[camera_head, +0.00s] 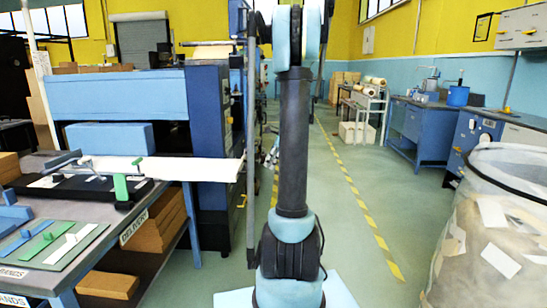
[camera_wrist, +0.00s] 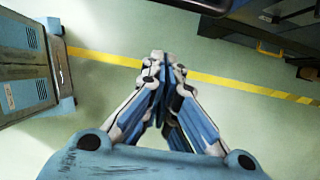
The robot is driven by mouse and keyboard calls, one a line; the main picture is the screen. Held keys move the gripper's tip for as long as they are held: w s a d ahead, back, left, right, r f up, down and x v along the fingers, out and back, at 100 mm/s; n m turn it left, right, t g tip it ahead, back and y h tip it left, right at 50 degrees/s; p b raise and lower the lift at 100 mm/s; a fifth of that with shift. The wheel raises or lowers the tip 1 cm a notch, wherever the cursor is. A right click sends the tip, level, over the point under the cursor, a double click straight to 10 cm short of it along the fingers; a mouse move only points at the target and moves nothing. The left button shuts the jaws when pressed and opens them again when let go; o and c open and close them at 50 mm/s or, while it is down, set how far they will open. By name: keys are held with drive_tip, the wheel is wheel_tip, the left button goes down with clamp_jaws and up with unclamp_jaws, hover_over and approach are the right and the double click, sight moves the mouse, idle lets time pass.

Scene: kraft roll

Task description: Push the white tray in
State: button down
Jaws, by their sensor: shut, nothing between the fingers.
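The white tray (camera_head: 165,168) is a long flat white piece at the left in the head view. It sticks out level from the front of the blue machine (camera_head: 150,95), above the edge of the dark table. My gripper (camera_wrist: 163,62) is shut and empty in the wrist view, pointing over bare green floor. It touches nothing that I can see. In the head view my upright arm hides most or all of it, to the right of the tray. The tray cannot be made out in the wrist view.
A dark table (camera_head: 60,235) with green and blue tools stands at left, with cardboard boxes (camera_head: 160,225) beneath. A large clear bin (camera_head: 490,230) stands at right. A blue workbench (camera_head: 425,130) is farther back. The aisle with yellow floor tape (camera_head: 358,200) is clear.

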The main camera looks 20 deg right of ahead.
drive_tip(key=shift+w+a+f, duration=0.1)
drive_tip(key=shift+w+a, duration=0.15)
drive_tip(key=shift+a, duration=0.5)
drive_tip(key=shift+w+a+f, duration=0.1)
drive_tip(key=shift+w+a, duration=0.15)
drive_tip(key=shift+a, duration=0.45)
drive_tip(key=shift+w+a+f, duration=0.1)
drive_tip(key=shift+w+a, duration=0.15)
drive_tip(key=shift+a, duration=0.5)
